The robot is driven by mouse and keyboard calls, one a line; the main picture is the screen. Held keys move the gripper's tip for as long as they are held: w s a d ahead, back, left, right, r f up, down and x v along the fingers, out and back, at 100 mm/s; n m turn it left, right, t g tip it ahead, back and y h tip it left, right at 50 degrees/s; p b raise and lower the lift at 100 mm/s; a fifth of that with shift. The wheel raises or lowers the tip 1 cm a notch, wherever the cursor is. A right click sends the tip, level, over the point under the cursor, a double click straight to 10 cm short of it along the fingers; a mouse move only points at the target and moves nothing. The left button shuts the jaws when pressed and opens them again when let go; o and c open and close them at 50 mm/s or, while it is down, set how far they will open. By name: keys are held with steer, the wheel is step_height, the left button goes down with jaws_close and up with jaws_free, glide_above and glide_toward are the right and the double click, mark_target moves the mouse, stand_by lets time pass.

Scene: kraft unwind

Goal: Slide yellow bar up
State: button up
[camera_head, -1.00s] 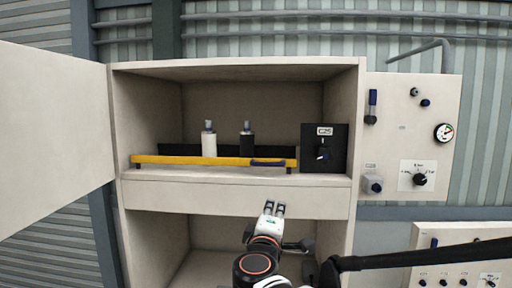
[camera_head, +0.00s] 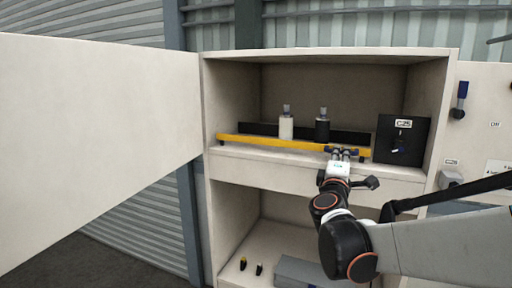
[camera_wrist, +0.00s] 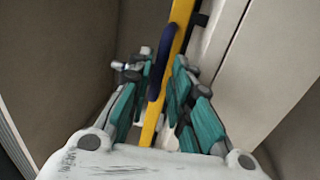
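The yellow bar (camera_head: 262,142) lies level along the front of the cabinet's upper shelf. Its dark blue grip (camera_wrist: 157,78) sits near its right end; my fingers mostly cover it in the head view. My gripper (camera_head: 344,152) is at that grip, in front of the shelf edge. In the wrist view the yellow bar (camera_wrist: 183,12) and blue grip run between the two fingers of my gripper (camera_wrist: 164,72). The fingers are apart, one on each side, close to the bar. Whether they touch it is unclear.
The open cabinet door (camera_head: 100,140) fills the left. A grey box (camera_head: 305,272) lies in the lower compartment.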

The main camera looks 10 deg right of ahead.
mark_target(342, 153)
steer(key=shift+x, duration=1.85)
jaws_close()
step_height(342, 153, up, 11)
steer(key=p, duration=0.5)
steer(key=shift+r, duration=0.15)
